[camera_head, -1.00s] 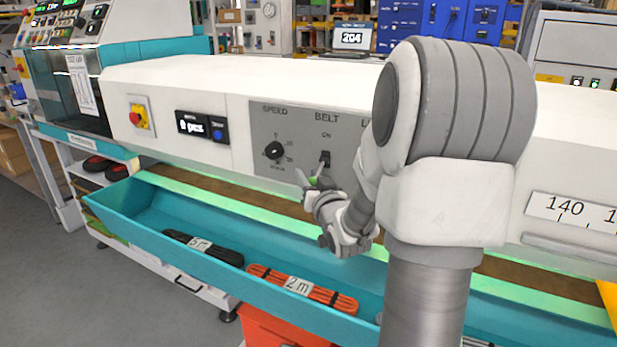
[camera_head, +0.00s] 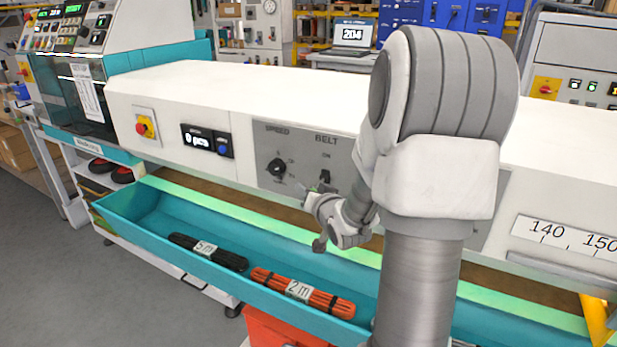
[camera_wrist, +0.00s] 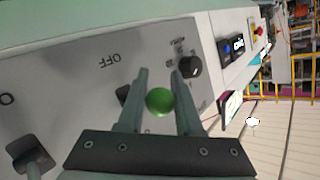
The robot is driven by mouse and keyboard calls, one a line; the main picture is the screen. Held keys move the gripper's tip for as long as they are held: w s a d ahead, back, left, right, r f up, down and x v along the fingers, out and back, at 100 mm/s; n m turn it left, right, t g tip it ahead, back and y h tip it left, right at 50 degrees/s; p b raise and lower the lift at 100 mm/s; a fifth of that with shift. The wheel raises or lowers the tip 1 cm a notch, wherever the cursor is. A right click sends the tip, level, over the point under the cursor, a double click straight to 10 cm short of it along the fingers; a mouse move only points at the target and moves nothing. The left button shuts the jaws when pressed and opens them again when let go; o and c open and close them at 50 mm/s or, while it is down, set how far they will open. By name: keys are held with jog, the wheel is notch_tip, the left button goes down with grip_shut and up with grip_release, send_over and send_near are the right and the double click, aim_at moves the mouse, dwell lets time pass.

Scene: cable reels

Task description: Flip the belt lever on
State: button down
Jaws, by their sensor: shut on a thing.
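The belt lever's dark slot (camera_head: 326,176) is on the grey panel, under the words BELT and ON. In the wrist view its green ball knob (camera_wrist: 159,101) sits between my two fingers, with the slot (camera_wrist: 123,93) behind it. My gripper (camera_wrist: 160,95) is shut on the knob; in the head view my gripper (camera_head: 314,193) is just below and left of the slot. The word OFF (camera_wrist: 109,62) shows upside down in the wrist view. My fingers hide most of the lever's stem, and I cannot tell its exact tilt.
The black speed knob (camera_head: 277,167) is left of the lever. Another lever (camera_wrist: 28,155) is on its other side, behind my arm in the head view. A teal trough (camera_head: 160,225) below holds a black cable bundle (camera_head: 207,251) and an orange one (camera_head: 302,291).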

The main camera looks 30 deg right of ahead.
notch_tip(320, 180, up, 3)
jog(key=m+g+y+p, duration=0.1)
jog(key=p, duration=0.6)
jog(key=m+g+y+p, duration=0.1)
jog(key=p, duration=0.6)
jog(key=shift+w+r+m+g+y+p, duration=0.2)
jog(key=shift+m+g+y+p, duration=0.1)
jog(key=shift+g+p, duration=0.4)
jog(key=shift+p, duration=0.85)
jog(key=shift+f, duration=0.1)
jog(key=c, duration=0.9)
grip_release()
jog(key=shift+m, duration=0.3)
jog(key=shift+o, duration=0.2)
jog(key=shift+d, duration=0.1)
jog(key=shift+s, duration=0.15)
jog(key=d+p+v, duration=0.1)
jog(key=p+v, duration=0.2)
jog(key=v, duration=1.4)
jog(key=shift+a, duration=0.35)
